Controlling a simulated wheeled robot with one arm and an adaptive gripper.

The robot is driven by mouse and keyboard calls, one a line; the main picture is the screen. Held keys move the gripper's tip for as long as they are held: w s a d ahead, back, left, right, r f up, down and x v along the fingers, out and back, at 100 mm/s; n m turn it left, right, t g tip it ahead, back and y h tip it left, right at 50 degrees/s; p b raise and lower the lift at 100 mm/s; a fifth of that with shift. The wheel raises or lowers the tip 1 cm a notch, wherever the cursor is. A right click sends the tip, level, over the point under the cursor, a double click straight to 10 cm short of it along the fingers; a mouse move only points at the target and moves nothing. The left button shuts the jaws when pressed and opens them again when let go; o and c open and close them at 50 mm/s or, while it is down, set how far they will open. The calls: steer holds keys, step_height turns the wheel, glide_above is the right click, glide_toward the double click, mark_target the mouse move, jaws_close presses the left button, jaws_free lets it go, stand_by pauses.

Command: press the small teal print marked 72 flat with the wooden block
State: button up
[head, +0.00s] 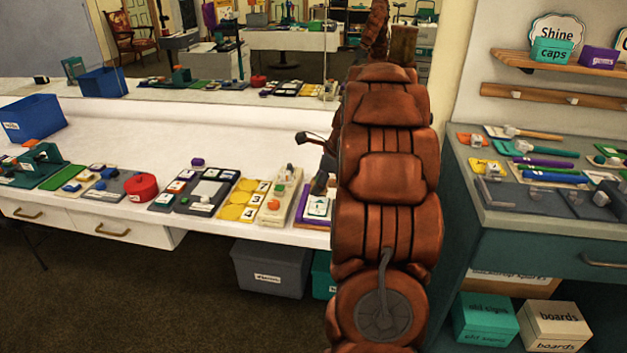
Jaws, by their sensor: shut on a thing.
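My gripper (322,183) shows only as a few dark parts at the left side of my arm, low over the right end of the long white table. My arm covers the rest of it. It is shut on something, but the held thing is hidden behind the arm. Under and beside these dark parts lies a pale card with a teal mark (318,207) on a board with a purple edge. Its number is too small to read, and I cannot tell whether anything touches it. I cannot pick out the wooden block for certain.
Left of the card stand a beige tray (271,218), a yellow board with number cards (229,213), dark trays (205,196) and a round red thing (141,187). A mirror runs behind the table. A teal-sided counter (520,240) with tools stands at right.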

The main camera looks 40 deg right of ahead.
mark_target(319, 207)
steer(key=shift+w+d+f+b, duration=0.1)
steer(key=shift+d+f+b, duration=0.05)
steer(key=shift+f+b, duration=1)
steer(key=shift+w+d+f+b, duration=0.1)
steer(key=shift+f+b, duration=0.8)
steer(key=shift+f, duration=0.4)
steer(key=shift+f, duration=0.6)
steer(key=shift+s+a+r+p, duration=0.1)
steer(key=shift+a+r+p, duration=0.05)
steer(key=shift+r+p, duration=1.35)
steer(key=shift+s+a+r+p, duration=0.1)
steer(key=shift+a+r+p, duration=0.05)
steer(key=shift+r+p, duration=1.35)
